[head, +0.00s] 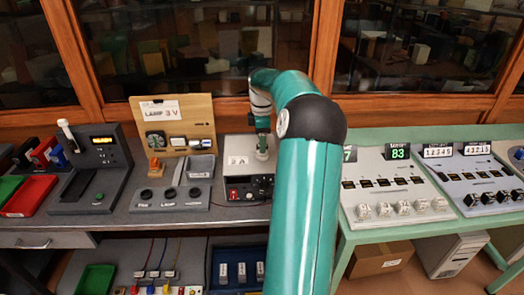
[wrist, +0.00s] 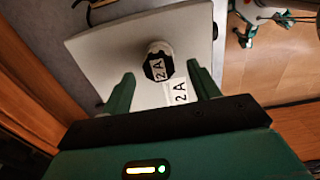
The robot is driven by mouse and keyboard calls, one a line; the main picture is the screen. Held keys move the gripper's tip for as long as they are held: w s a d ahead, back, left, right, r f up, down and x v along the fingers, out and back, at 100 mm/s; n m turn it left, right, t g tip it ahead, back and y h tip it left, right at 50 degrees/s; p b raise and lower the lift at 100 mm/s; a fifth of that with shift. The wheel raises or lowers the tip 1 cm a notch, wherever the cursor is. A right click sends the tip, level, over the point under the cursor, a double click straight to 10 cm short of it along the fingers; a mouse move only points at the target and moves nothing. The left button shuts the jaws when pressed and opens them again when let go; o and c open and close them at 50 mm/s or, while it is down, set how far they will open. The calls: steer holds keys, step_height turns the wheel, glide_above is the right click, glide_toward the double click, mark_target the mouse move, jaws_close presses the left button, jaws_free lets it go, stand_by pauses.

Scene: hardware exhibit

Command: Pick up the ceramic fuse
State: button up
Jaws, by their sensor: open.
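The ceramic fuse (wrist: 158,64) is a short white cylinder with a black end marked "2 A" in the wrist view. It stands on a pale panel (wrist: 105,45), beside a white "2 A" label (wrist: 180,92). My gripper (wrist: 161,72) is open, with one green finger on each side of the fuse and a visible gap to each. Whether the fingertips are level with the fuse in height, I cannot tell. In the head view my arm reaches down over the pale-topped box (head: 238,160) on the bench; the fuse itself is hard to make out there.
Left of the box stand a switch panel with a wooden "LAMP 3 V" board (head: 200,115) and a dark console (head: 95,175). To the right is a green table (head: 372,238) with number displays and knobs. Glass cabinets (head: 190,45) stand close behind.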

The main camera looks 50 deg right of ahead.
step_height(320, 180, down, 3)
steer(key=shift+d+f, duration=0.1)
steer(key=shift+s, duration=0.1)
steer(key=c, duration=1.1)
steer(key=shift+o, duration=0.2)
steer(key=shift+r, duration=0.65)
step_height(320, 180, up, 2)
steer(key=shift+r, duration=0.25)
steer(key=s+a+r, duration=0.7)
steer(key=s+r, duration=0.2)
steer(key=s, duration=0.2)
steer(key=shift+s+a, duration=0.2)
steer(key=shift+s, duration=0.15)
